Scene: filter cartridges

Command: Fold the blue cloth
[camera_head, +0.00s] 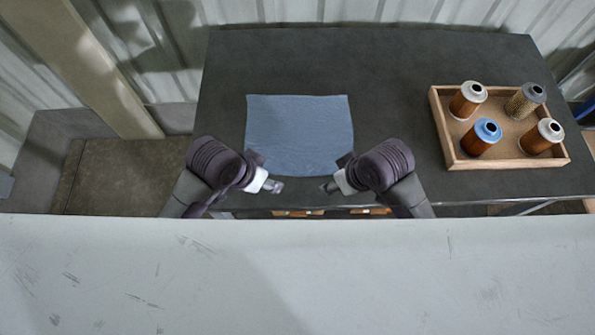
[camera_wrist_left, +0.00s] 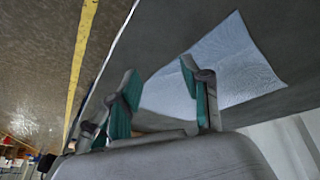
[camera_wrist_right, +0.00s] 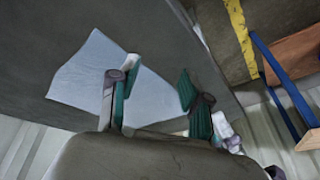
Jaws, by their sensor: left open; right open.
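The blue cloth (camera_head: 299,130) lies flat and spread out on the dark table, a single rectangle with no fold visible. It also shows in the left wrist view (camera_wrist_left: 235,62) and in the right wrist view (camera_wrist_right: 85,75). My left gripper (camera_head: 278,186) is open and empty near the cloth's front left corner, at the table's front edge. My right gripper (camera_head: 326,187) is open and empty near the cloth's front right corner. Both grippers appear apart from the cloth. The cloth's front corners are partly hidden by my arms in the head view.
A wooden tray (camera_head: 437,116) on the right of the dark table (camera_head: 390,75) holds several filter cartridges, one with a blue top (camera_head: 481,137). The table is clear behind the cloth and between cloth and tray. A corrugated wall stands behind the table.

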